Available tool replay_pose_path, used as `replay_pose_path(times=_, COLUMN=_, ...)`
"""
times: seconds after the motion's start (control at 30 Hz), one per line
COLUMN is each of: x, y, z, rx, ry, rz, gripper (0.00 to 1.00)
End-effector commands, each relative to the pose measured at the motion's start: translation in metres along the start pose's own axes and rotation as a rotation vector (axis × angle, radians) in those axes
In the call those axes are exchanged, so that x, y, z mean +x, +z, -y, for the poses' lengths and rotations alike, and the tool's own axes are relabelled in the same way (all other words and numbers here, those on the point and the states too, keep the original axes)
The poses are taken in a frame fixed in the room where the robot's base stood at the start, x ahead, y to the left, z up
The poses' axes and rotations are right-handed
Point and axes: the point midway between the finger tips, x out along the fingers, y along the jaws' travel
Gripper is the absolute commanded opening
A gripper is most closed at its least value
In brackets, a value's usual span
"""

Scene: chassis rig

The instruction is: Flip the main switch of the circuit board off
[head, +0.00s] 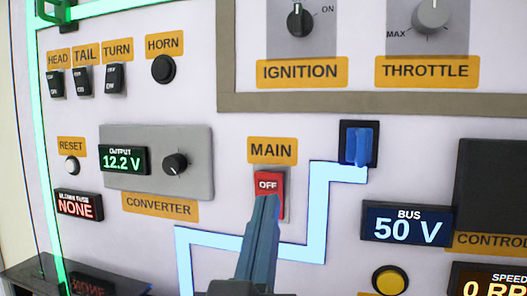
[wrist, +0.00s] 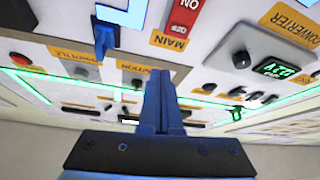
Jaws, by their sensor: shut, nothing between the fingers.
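The main switch (head: 268,185) is a red rocker under the orange MAIN label (head: 272,150) on the white circuit board. Its upper part reads OFF in the head view; its lower part is hidden behind my gripper. My gripper (head: 266,203) is shut and empty, its fingertips overlapping the rocker's lower part in the head view. The red switch also shows in the wrist view (wrist: 187,14), at the top, with ON and OFF lettering. There the shut fingers (wrist: 160,75) appear below it. I cannot tell whether the fingertips touch it.
A blue lever (head: 362,146) stands right of the switch, with a lit blue line leading from it. The converter panel (head: 196,177) with a knob is at left. A BUS display (head: 407,225) reads 50 V. A yellow button (head: 390,280) is at lower right.

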Motion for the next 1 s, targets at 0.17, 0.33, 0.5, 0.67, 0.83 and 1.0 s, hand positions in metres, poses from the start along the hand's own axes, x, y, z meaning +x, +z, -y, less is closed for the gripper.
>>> replay_pose_path(times=0.17, x=0.008, y=0.008, z=0.013, rx=-0.195, ry=-0.007, rz=0.136, gripper=0.0)
replay_pose_path(times=0.33, x=0.002, y=0.018, z=0.022, rx=-0.401, ry=-0.026, rz=0.237, gripper=0.0)
replay_pose_path(times=0.5, x=-0.009, y=0.021, z=0.029, rx=-0.623, ry=-0.06, rz=0.31, gripper=0.0)
replay_pose_path(times=0.67, x=-0.022, y=0.016, z=0.032, rx=-0.842, ry=-0.102, rz=0.348, gripper=0.0)
replay_pose_path(times=0.83, x=-0.037, y=0.005, z=0.033, rx=-1.072, ry=-0.151, rz=0.355, gripper=0.0)
replay_pose_path(times=1.0, x=-0.051, y=-0.005, z=0.034, rx=-1.25, ry=-0.188, rz=0.335, gripper=0.0)
